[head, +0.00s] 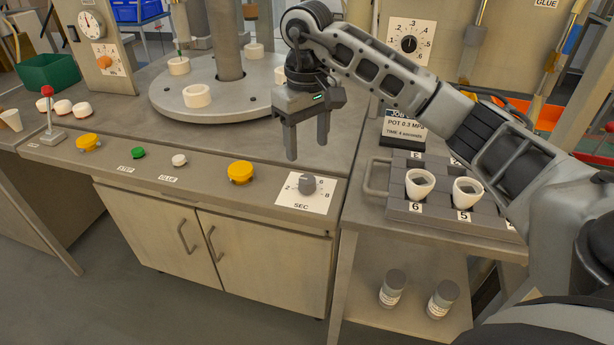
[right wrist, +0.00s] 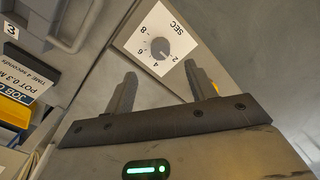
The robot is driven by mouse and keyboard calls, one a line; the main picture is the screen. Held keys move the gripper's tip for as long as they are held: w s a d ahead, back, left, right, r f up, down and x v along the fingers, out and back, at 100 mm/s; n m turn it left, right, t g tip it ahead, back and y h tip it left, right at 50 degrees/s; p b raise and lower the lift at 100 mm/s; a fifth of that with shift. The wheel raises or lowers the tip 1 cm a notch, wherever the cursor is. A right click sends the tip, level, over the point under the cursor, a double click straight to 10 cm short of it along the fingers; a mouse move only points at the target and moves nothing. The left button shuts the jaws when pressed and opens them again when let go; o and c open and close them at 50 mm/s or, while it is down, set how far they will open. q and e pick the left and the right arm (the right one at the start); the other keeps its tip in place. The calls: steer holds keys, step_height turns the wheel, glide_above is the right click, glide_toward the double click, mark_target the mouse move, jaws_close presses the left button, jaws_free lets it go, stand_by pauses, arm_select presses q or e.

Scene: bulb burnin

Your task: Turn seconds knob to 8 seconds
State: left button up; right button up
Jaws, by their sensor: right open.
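The seconds knob (head: 307,184) is a grey round knob on a white plate (head: 316,206) marked 2, 4, 6, 8 and SEC, at the right end of the console front. It also shows in the right wrist view (right wrist: 160,47), beyond the fingertips. Its pointer seems to face the 4 side of the scale; the exact setting is hard to read. My right gripper (head: 307,148) is open and empty, fingers down, above and behind the knob and apart from it. In the right wrist view the fingers (right wrist: 160,73) stand apart. My left gripper is out of view.
A yellow button (head: 240,172) sits left of the plate, with white (head: 179,160) and green (head: 138,153) buttons further left. A round turntable (head: 222,97) with white cups stands behind. A grey tray (head: 402,207) is at right, below a job sign (head: 404,130) reading "TIME 4 seconds".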

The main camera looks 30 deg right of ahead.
mark_target(307, 179)
step_height(307, 179, down, 8)
steer(key=shift+f, duration=0.15)
stand_by(0.3)
steer(key=c, duration=1)
